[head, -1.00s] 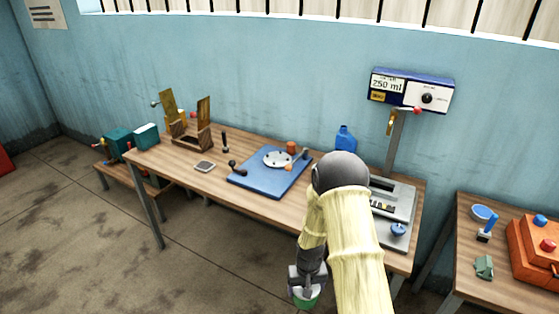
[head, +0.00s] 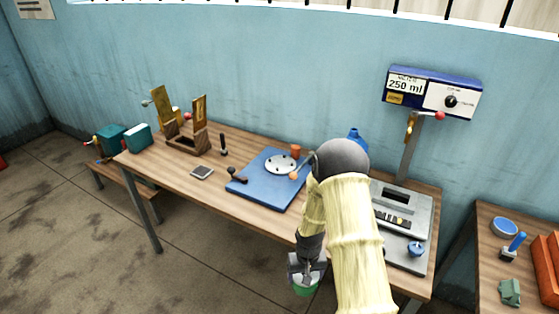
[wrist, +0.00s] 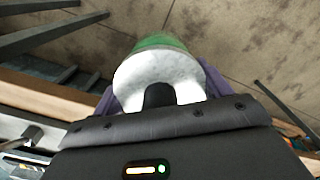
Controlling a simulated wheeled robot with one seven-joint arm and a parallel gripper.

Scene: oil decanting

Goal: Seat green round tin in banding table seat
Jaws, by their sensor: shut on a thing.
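The green round tin (head: 306,290) is held in my gripper (head: 306,272), low in front of the table's front edge in the head view. In the wrist view the tin (wrist: 160,42) shows a green side and a pale whitish top face, with the gripper's purple fingers on both sides of it. My gripper is shut on the tin. The banding table is the blue board (head: 262,190) on the long table, with a pale round plate (head: 281,164) that has small dark marks. The tin is apart from it, nearer to me and lower. My arm hides part of the table to its right.
A small orange cylinder (head: 295,150) stands behind the round plate, and a dark-handled lever (head: 237,175) sits at the board's left. A grey machine (head: 405,215) stands at the right under a 250 ml meter box (head: 432,93). Open floor (head: 200,270) lies before the table.

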